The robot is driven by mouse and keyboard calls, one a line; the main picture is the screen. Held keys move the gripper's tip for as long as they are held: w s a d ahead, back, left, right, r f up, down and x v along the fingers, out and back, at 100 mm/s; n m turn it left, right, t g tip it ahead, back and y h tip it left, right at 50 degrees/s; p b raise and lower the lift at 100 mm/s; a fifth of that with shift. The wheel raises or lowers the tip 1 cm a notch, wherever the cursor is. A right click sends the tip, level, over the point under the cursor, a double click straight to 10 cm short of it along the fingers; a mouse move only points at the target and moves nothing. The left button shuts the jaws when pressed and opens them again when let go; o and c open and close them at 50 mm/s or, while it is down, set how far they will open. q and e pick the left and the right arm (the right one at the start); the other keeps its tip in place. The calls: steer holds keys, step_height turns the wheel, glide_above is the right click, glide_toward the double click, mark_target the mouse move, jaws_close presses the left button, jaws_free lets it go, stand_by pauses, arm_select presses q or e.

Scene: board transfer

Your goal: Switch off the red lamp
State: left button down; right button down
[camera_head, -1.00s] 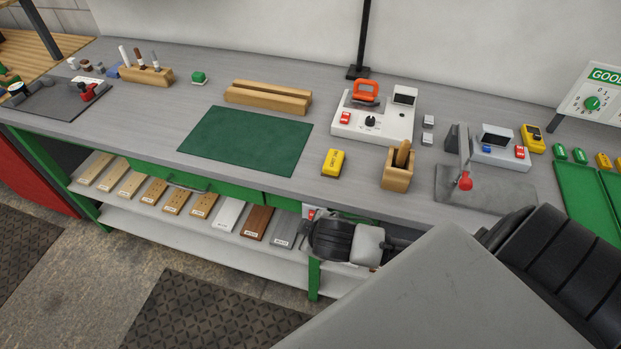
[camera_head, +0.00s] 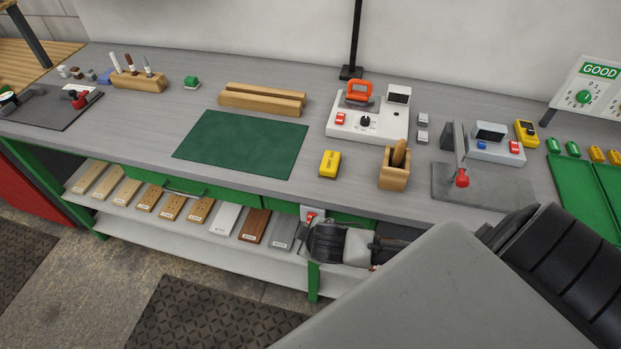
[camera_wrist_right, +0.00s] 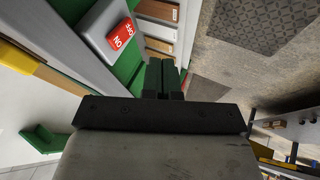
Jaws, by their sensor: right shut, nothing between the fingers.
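A red rocker switch (camera_wrist_right: 121,34) lettered ON sits on a pale box (camera_wrist_right: 98,26) on the bench's green front in the right wrist view. It also shows small under the bench edge in the head view (camera_head: 310,218). I cannot tell which side of the rocker is pressed. My right gripper (camera_wrist_right: 163,68) is shut and empty, beside the switch and apart from it in the picture. In the head view my right gripper (camera_head: 302,237) is just below the switch, its tips hard to make out. I see no lit red lamp. My left gripper is not in view.
The grey bench top (camera_head: 140,110) holds a green mat (camera_head: 242,143), a white instrument with a red switch (camera_head: 372,125) and a red-knobbed lever (camera_head: 462,178). A shelf below (camera_head: 150,230) holds several boards near my gripper. The floor in front is clear.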

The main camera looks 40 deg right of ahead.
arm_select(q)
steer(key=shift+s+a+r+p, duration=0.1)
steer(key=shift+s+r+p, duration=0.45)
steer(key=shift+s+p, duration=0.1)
arm_select(e)
steer(key=w+d+f, duration=0.3)
steer(key=w+f, duration=0.1)
steer(key=shift+w+d, duration=0.2)
steer(key=shift+w, duration=0.2)
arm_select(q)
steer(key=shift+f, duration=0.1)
arm_select(e)
steer(key=shift+f, duration=0.1)
